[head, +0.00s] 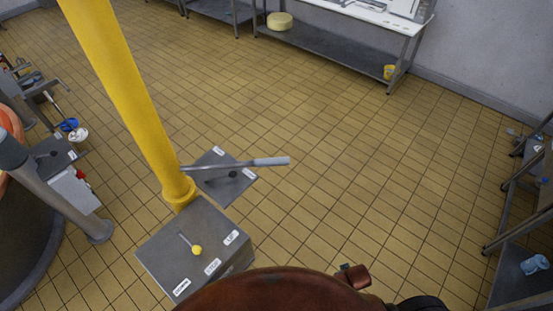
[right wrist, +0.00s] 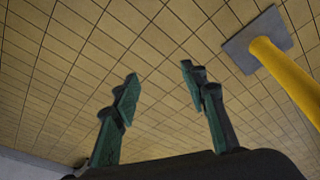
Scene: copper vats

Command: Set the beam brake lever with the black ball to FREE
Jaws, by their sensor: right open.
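A grey plate (head: 215,186) with white labels sits behind the foot of a yellow post (head: 135,100) in the head view. A long grey bar (head: 235,164) passes above it, ending in a thicker grip at the right. A small dark spot shows on the plate under the bar; I cannot tell if it is the black ball. The label words there are too small to read. Nearer, a grey box (head: 165,255) carries a short lever with a yellow ball (head: 197,250). My right gripper (right wrist: 158,77) is open and empty over the tiled floor in the right wrist view. My left gripper is not in view.
A rounded red-brown surface (head: 285,292) fills the bottom of the head view. A grey pipe (head: 50,185) and a box with a red knob (head: 80,180) stand at the left. A bench (head: 335,42) is at the back, shelving at the right. The middle floor is clear.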

